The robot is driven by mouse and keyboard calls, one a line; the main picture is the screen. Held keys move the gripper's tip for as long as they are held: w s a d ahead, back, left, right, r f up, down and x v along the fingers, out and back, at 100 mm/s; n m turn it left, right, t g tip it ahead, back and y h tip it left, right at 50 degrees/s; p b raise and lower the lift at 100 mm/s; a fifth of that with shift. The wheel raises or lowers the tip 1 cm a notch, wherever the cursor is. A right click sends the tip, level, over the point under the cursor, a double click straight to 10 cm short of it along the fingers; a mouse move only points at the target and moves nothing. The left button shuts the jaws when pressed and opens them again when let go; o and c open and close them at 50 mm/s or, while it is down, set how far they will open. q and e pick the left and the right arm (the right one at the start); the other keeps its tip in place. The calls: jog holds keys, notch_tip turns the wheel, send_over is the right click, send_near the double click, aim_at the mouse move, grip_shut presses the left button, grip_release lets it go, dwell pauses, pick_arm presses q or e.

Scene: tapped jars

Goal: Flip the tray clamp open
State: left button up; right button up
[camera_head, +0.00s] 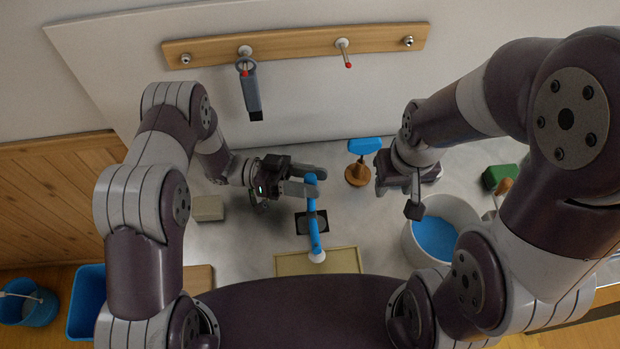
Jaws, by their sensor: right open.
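The tray clamp shows as a blue bar (313,222) over a dark base plate (299,222) on the grey worktop. A white round tip (317,257) at its near end lies over the far edge of a beige tray (290,265). My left gripper (313,181) is at the far end of the blue bar, with a finger on either side of it. I cannot tell whether the fingers press on the bar. My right gripper (413,208) is open, apart from the clamp, near the left rim of a white bowl; its fingers are partly hidden.
The white bowl (410,246) holds something blue. A blue-topped object with a brown base (357,175) stands between my grippers. A beige block (208,208) lies left, a green block (499,177) right. A grey tool (252,95) hangs from the wooden rail (295,44).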

pick_arm(q)
jog(key=shift+w+a+f, duration=0.15)
jog(key=shift+a+f, duration=0.05)
jog(key=shift+a, duration=0.15)
jog(key=r+b+v, duration=0.1)
jog(key=b+v, duration=0.1)
jog(key=v, duration=0.4)
jog(key=shift+a+f, duration=0.35)
jog(key=shift+f, duration=0.05)
jog(key=shift+w, duration=0.1)
